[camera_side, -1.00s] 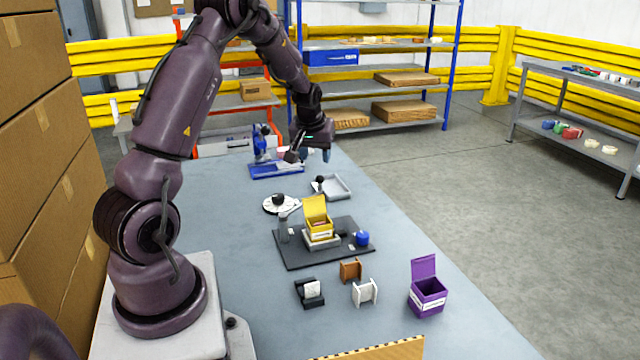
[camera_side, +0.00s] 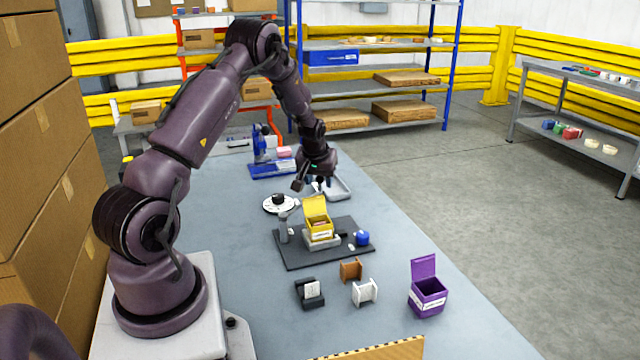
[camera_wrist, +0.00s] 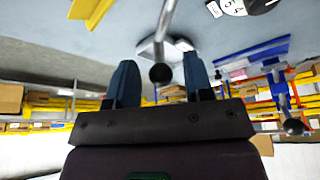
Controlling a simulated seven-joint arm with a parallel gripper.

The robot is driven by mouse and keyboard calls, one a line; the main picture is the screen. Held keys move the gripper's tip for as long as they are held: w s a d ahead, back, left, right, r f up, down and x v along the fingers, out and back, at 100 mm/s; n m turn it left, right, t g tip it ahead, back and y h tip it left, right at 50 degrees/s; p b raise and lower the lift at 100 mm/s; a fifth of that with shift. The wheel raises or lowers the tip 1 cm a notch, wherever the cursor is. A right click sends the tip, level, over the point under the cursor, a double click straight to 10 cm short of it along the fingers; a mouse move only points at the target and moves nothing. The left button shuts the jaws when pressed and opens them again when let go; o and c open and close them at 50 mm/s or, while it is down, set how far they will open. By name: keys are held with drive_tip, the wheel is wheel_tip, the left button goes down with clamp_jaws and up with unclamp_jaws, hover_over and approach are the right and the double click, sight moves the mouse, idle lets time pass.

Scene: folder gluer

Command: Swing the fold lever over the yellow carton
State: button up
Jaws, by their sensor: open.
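The yellow carton (camera_side: 319,228) stands upright with its lid raised, on a dark base plate (camera_side: 295,260). In the wrist view, the lever shows as a grey rod (camera_wrist: 168,25) ending in a dark ball knob (camera_wrist: 160,73). In the side view, my gripper hides the knob.
A blue knob (camera_side: 362,238) is right of the carton. A purple carton (camera_side: 428,297) stands at front right.

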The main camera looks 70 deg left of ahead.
drive_tip(key=shift+x, duration=1.05)
clamp_jaws()
